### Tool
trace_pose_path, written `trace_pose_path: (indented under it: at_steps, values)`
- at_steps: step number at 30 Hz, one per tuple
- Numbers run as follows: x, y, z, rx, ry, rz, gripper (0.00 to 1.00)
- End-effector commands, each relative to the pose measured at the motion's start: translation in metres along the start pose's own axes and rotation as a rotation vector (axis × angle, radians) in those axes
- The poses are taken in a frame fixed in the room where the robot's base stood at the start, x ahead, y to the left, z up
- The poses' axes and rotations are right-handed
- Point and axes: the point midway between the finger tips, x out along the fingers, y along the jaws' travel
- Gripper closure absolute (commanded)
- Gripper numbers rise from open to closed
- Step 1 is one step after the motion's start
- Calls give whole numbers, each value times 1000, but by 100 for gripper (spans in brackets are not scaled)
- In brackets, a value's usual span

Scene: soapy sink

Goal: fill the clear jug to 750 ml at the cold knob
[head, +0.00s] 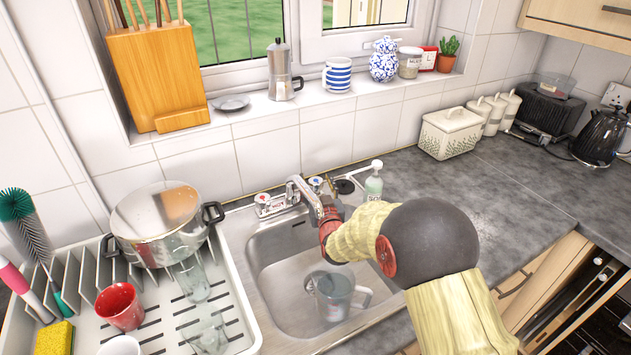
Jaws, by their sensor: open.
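The clear jug (333,299) stands upright in the steel sink (272,290), with its handle to the right. I cannot read its scale or make out a water level. The tap spout (305,197) reaches forward over the sink from the back. A knob with a red mark (263,199) is at the tap's left. The cold knob (316,184) is at its right, behind the spout. My gripper (329,221) is open beside the spout's end, above and behind the jug, in front of the cold knob. My wrist and arm hide part of the sink's right side, and the fingertips are hard to make out.
A draining rack (242,326) on the left holds a steel pot (160,225), a red cup (120,306) and glasses. A soap bottle (374,182) stands behind my arm. The worktop (500,190) to the right is mostly clear. Windowsill items line the back.

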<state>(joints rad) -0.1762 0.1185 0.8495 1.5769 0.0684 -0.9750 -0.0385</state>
Motion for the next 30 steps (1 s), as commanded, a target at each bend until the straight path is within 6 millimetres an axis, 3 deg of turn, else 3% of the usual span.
trace_pose_path:
  at_steps: [16,21,30]
  values:
    - [-96,0,0,0,0,0,46]
    - [-108,0,0,0,-1,0,46]
    - [-110,0,0,0,0,0,46]
